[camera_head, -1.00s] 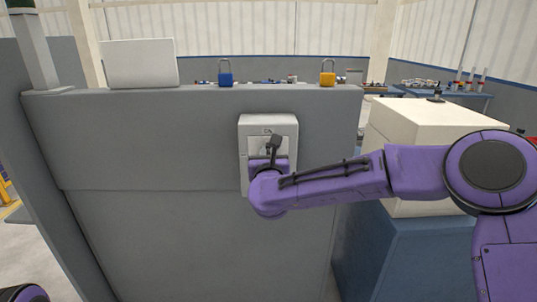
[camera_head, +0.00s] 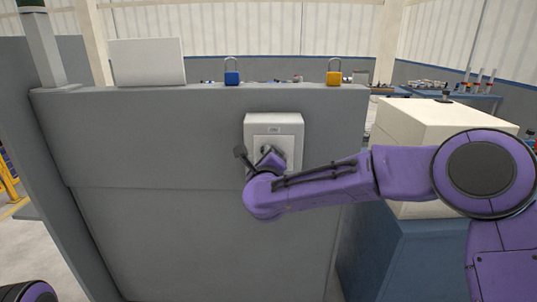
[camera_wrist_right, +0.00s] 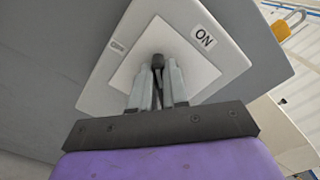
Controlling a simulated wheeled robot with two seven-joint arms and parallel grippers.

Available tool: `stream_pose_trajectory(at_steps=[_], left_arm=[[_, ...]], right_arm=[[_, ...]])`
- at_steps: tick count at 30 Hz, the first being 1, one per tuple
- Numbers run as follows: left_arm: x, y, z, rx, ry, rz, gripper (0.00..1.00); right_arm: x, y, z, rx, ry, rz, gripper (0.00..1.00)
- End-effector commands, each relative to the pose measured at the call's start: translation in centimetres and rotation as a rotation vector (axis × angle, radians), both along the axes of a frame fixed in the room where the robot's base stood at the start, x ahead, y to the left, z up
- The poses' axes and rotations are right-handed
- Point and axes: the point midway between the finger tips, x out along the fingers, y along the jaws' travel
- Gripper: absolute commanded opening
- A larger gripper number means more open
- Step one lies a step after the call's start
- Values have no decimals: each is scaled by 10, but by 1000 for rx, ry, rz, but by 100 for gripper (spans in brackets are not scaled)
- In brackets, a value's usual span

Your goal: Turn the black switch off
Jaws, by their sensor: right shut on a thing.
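The black switch (camera_wrist_right: 157,61) is a small dark lever at the middle of a white switch box (camera_head: 273,121) on the grey wall panel. In the right wrist view, the box shows tilted, with an "ON" label (camera_wrist_right: 204,39) to the right of the lever and a second, unclear label (camera_wrist_right: 117,46) to its left. My right gripper (camera_wrist_right: 158,72) is shut on the switch, its two metal fingers on either side of the lever. In the head view my purple wrist hides the lower part of the box and most of the switch. My left gripper is out of view.
A blue padlock (camera_head: 232,77), a yellow padlock (camera_head: 334,77) and a white board (camera_head: 147,62) stand along the top of the grey panel (camera_head: 150,230). A cream box on a blue base (camera_head: 395,255) stands to the right, behind my right arm.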

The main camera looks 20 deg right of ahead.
Motion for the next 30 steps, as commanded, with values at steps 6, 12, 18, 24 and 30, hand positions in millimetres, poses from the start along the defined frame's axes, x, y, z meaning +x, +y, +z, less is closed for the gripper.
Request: stream_pose_trajectory(at_steps=[6, 12, 18, 24, 30], left_arm=[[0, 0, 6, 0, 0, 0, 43], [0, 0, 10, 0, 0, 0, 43], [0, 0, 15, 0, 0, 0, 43], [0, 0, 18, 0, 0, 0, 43], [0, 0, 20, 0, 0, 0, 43]], right_arm=[[1, 3, -1, -199, 52, 0, 0], [2, 5, -5, -373, 102, -2, 0], [3, 6, -9, -518, 143, -2, 0], [3, 6, -12, -621, 172, -2, 0], [3, 6, -14, -676, 188, -2, 0]])
